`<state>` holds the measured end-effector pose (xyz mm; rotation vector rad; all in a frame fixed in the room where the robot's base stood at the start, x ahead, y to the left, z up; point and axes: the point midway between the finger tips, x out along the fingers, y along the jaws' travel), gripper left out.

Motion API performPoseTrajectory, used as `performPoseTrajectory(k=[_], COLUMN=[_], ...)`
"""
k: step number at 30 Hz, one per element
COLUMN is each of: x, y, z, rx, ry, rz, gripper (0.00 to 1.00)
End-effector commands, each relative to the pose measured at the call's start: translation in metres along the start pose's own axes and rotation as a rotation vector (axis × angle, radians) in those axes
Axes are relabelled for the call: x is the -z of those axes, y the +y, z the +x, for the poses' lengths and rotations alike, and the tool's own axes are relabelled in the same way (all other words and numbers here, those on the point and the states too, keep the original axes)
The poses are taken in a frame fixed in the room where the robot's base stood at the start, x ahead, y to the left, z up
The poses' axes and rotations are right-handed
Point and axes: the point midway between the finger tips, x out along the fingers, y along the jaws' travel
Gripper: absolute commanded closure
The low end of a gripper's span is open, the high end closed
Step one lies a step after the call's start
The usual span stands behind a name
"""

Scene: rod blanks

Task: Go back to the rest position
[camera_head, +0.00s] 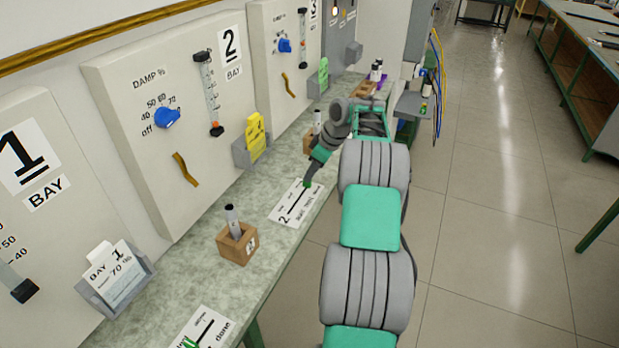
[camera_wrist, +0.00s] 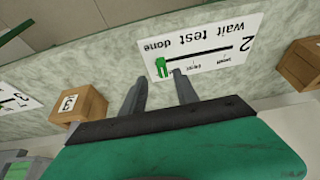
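My gripper (camera_head: 309,182) is low over the bench, at the upper end of the white card marked 2 (camera_head: 289,213). In the wrist view my gripper's fingers (camera_wrist: 158,88) are apart with nothing held between them. The card marked 2 also shows there (camera_wrist: 208,50), with a black line and the words wait, test, done. A small green piece (camera_wrist: 161,67) stands at the done end of the line, just beyond the fingertips. I cannot tell whether a finger touches it.
A wooden block with a marker (camera_head: 237,243) stands on the bench (camera_head: 195,262). Another wooden block (camera_wrist: 78,106) and a card marked 3 (camera_wrist: 18,103) lie left in the wrist view. Bay panels (camera_head: 170,120) line the wall. The floor (camera_head: 480,220) at right is clear.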

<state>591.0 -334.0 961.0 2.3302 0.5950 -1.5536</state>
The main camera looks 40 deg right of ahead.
Motion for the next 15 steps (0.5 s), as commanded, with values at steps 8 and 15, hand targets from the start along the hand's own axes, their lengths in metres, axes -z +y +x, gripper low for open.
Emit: performPoseTrajectory(k=[8,15], x=[-0.001,0.000], y=[0.000,0.000], z=[-0.041,-0.043], rx=[0.000,0.001], ry=[-0.001,-0.001], rz=[0.001,0.001], gripper=[0.64,0.64])
